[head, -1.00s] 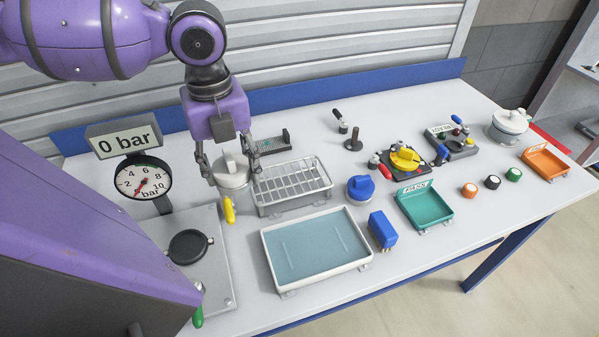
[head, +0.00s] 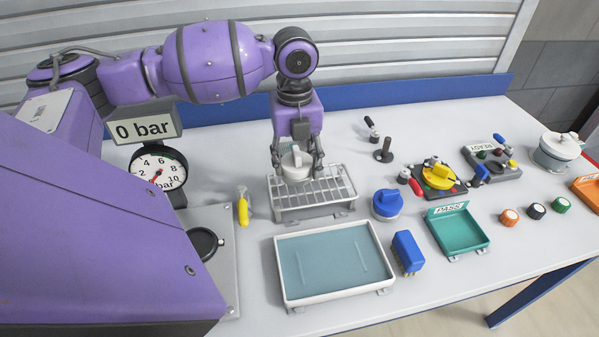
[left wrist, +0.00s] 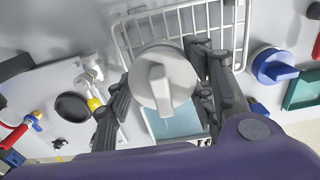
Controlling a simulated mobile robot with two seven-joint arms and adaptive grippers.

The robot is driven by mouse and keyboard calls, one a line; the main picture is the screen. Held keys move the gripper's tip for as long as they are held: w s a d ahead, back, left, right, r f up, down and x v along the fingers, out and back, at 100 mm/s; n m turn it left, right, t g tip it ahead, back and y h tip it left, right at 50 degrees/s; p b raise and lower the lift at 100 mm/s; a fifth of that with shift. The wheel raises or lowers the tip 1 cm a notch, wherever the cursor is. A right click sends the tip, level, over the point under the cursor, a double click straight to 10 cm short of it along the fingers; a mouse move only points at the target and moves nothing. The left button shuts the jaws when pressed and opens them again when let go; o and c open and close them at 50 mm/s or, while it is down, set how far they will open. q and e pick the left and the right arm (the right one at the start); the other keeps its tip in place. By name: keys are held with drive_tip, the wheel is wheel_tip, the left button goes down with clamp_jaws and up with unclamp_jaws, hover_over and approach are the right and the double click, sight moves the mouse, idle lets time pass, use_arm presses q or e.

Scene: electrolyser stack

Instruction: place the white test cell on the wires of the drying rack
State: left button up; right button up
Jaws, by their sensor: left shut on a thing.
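The white test cell (head: 296,165), a round body with a bar handle on top, is held in my left gripper (head: 297,172). The gripper is shut on it. In the head view the cell is over the back left part of the drying rack (head: 342,207), a wire grid on a grey frame. In the left wrist view the white cell (left wrist: 163,80) is between the fingers, with the rack's white wires (left wrist: 128,45) behind it. I cannot tell whether the cell's underside touches the wires. My right gripper is not in view.
A white tray with a blue-grey floor (head: 283,297) stands in front of the rack. A blue knobbed cell (head: 387,204), a blue block (head: 407,252) and a green PASS tray (head: 462,232) are to the right.

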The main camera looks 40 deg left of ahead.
sight(298, 150)
use_arm(q)
drive_tip(key=shift+w+f, duration=0.2)
drive_tip(key=shift+w, duration=0.05)
drive_tip(key=shift+w+f, duration=0.2)
drive_tip(key=shift+f, duration=1.5)
drive_tip(key=o, duration=1.5)
drive_tip(key=shift+f, duration=0.2)
wheel_tip(298, 150, up, 12)
drive_tip(key=shift+s+r, duration=0.1)
drive_tip(key=shift+r, duration=0.05)
